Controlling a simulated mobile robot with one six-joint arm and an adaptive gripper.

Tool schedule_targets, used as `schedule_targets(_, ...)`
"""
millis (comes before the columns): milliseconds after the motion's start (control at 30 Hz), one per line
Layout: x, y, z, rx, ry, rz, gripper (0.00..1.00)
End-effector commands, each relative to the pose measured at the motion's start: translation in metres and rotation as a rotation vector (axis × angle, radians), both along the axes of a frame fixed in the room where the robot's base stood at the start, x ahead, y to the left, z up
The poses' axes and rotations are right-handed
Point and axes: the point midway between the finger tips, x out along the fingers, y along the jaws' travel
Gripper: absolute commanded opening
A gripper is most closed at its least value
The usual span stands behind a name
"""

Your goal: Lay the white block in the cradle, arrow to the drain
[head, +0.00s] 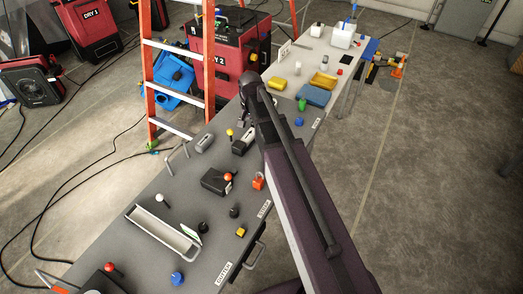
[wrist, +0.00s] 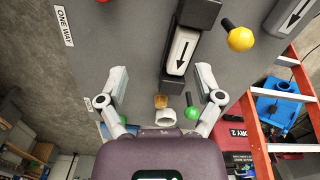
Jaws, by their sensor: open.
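A white block (wrist: 183,50) with a black arrow lies in a dark holder (wrist: 199,12) in the wrist view; the arrow points down the picture. They also show small in the head view, the block (head: 240,146) in its black holder, just left of my arm.
A yellow ball knob (wrist: 240,38) stands right of the holder. A green knob (wrist: 192,113) and small tan and white items lie between the fingers' lower parts. The orange ladder (head: 150,60) stands beside the bench. A gutter tray (head: 160,232) lies at the near end.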

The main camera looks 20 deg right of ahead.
Motion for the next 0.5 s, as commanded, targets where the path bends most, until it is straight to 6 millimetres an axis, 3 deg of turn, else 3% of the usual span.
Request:
schedule_targets(33, -0.030, 0.000, 0.000, 0.000, 0.000, 0.058, 0.85)
schedule_targets(200, -0.095, 0.000, 0.000, 0.000, 0.000, 0.285, 0.85)
schedule_targets(333, -0.131, 0.000, 0.000, 0.000, 0.000, 0.428, 0.85)
schedule_targets(500, -0.153, 0.000, 0.000, 0.000, 0.000, 0.528, 0.85)
